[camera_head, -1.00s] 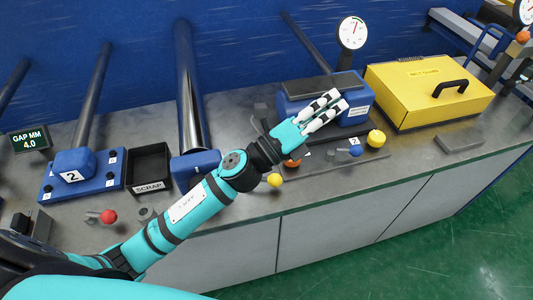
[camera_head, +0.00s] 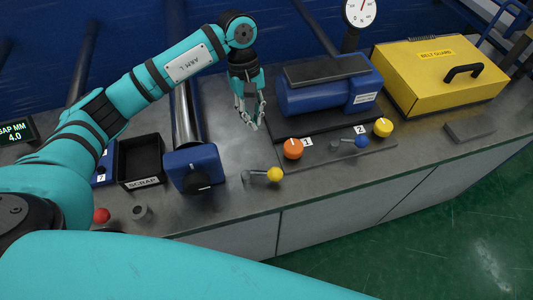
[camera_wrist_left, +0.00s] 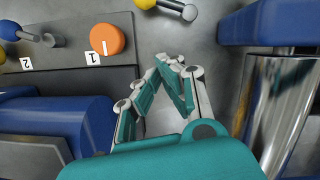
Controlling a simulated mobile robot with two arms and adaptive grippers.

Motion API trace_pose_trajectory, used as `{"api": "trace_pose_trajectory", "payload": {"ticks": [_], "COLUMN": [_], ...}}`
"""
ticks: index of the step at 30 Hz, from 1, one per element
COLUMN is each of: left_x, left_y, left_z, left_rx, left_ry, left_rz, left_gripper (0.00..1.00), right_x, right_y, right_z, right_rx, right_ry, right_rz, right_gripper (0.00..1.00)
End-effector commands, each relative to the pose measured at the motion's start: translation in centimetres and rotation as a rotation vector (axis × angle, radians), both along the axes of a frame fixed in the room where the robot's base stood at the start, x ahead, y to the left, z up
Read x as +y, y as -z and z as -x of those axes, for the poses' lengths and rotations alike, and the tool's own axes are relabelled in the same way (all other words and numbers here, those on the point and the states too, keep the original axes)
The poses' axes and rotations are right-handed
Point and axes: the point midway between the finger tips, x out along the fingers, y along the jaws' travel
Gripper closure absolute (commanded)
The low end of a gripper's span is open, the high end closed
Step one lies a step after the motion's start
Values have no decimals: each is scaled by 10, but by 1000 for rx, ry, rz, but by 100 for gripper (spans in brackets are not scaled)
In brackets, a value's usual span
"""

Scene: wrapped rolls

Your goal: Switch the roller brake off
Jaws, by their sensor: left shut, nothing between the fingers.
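My left gripper (camera_head: 252,122) points down over the bench, between the polished roller (camera_head: 187,118) and the blue motor-like unit (camera_head: 325,92). It is shut and empty. In the left wrist view its fingertips (camera_wrist_left: 174,62) meet above bare bench. A lever with a yellow ball (camera_head: 275,174) sticks out to the right at the bench front, just beyond the fingertips. An orange knob (camera_head: 293,149) is by label 1, and a lever with a blue ball (camera_head: 361,141) by label 2. A yellow knob (camera_head: 382,127) is right of it. No brake label is readable. My right gripper is out of view.
A yellow belt guard box (camera_head: 420,85) stands at the right, with a gauge (camera_head: 360,12) behind. A black scrap bin (camera_head: 142,181) and a red ball knob (camera_head: 101,215) are at the left. Bare bench lies between the roller and the motor-like unit.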

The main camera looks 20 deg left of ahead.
Motion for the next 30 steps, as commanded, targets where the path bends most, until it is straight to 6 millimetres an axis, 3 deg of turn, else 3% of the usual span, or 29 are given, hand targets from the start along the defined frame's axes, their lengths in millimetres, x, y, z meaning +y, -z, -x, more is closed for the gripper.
{"api": "trace_pose_trajectory", "payload": {"ticks": [8, 21, 24, 30], "left_x": [-4, -21, -34, -47], "left_y": [13, 98, 89, 90], "left_z": [3, 19, 31, 42], "left_rx": [4, 6, 2, 1], "left_ry": [-1, -1, 1, -1], "left_rz": [3, 4, 7, 5], "left_gripper": [100, 100, 100, 100], "right_x": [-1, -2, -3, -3], "right_y": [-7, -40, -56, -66], "right_z": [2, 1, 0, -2], "right_rx": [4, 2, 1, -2], "right_ry": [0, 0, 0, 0], "right_rz": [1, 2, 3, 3], "right_gripper": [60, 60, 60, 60]}}
